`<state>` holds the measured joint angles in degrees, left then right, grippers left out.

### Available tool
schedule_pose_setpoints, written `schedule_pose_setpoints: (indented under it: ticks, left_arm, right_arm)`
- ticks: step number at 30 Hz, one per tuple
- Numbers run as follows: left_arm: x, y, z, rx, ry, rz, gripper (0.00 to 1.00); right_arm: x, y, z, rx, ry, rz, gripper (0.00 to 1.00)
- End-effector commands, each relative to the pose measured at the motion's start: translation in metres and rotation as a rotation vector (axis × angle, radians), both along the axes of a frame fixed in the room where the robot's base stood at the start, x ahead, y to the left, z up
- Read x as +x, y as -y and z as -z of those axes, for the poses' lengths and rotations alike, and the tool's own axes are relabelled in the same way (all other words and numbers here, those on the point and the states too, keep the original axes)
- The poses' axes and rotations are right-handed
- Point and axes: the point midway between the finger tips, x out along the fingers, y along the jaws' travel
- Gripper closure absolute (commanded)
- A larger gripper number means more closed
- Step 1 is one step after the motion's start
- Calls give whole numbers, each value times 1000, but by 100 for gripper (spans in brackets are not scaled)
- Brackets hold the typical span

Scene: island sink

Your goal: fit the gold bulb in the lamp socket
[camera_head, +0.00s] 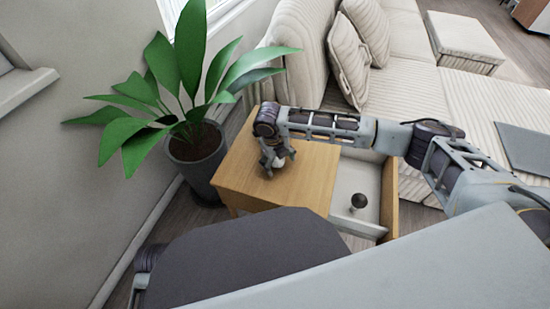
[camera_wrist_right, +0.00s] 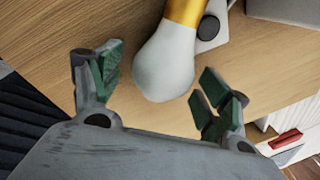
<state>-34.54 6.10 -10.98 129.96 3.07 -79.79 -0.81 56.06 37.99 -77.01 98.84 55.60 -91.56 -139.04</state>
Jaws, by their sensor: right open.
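The bulb, with a white glass end (camera_wrist_right: 165,65) and a gold base (camera_wrist_right: 185,10), shows at the top middle of the right wrist view. My right gripper (camera_wrist_right: 157,82) is open, with one finger on each side of the glass and visible gaps. In the head view this gripper (camera_head: 271,168) is low over the wooden cabinet top, and a white bit of the bulb (camera_head: 284,158) shows beside it. A light grey piece with a dark round spot (camera_wrist_right: 208,27) lies next to the gold base; I cannot tell if it is the lamp socket. My left gripper is out of view.
The wooden cabinet (camera_head: 240,181) has its drawer (camera_head: 350,177) pulled open, with a dark round-topped object (camera_head: 358,201) inside. A potted plant (camera_head: 197,152) stands left of the cabinet, by the wall. A beige sofa (camera_head: 400,88) is behind. The cabinet's front top is clear.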

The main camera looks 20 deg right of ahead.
Motion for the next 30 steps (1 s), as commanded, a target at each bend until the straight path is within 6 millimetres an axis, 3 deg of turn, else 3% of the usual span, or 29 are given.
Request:
schedule_pose_setpoints:
  ticks: [8, 21, 30]
  left_arm:
    - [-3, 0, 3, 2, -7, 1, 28]
    - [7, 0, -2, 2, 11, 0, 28]
    - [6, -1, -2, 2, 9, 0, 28]
  right_arm:
    - [0, 0, 0, 0, 0, 0, 23]
    - [0, 0, 0, 0, 0, 0, 75]
    - [0, 0, -4, 0, 0, 0, 75]
